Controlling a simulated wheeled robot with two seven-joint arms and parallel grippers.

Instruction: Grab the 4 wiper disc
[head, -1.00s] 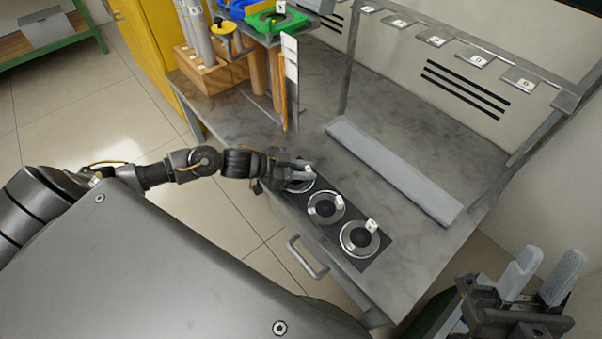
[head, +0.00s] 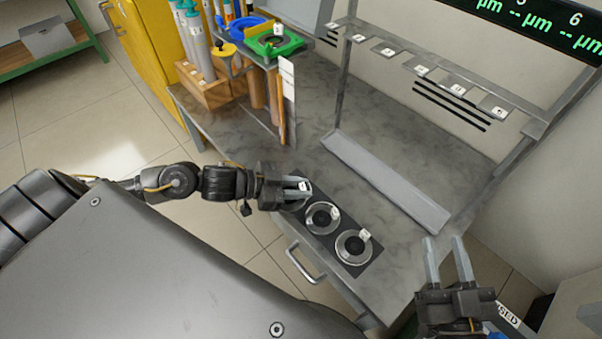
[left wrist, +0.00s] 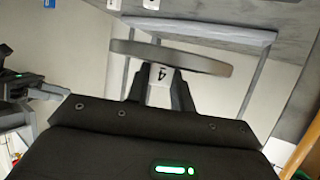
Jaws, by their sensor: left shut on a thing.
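My left gripper (head: 303,184) is at the far-left end of a dark strip (head: 342,236) on the bench. It is shut on the white tag of a round disc. In the left wrist view, the grey wiper disc (left wrist: 170,57) is seen edge-on beyond the fingertips, with a "4" on the tag (left wrist: 160,74) between them. In the head view, the gripper mostly hides this disc; whether it touches the strip is unclear. Two more tagged discs, a middle one (head: 322,218) and a near one (head: 354,247), lie on the strip. My right gripper (head: 448,256) is open and empty.
A long grey tray (head: 386,180) lies behind the strip. A rack rail with several numbered tags (head: 422,71) stands above the bench. A wooden block with tubes (head: 208,82) and a green holder (head: 276,40) are at the back left. Bare bench (head: 305,120) lies between.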

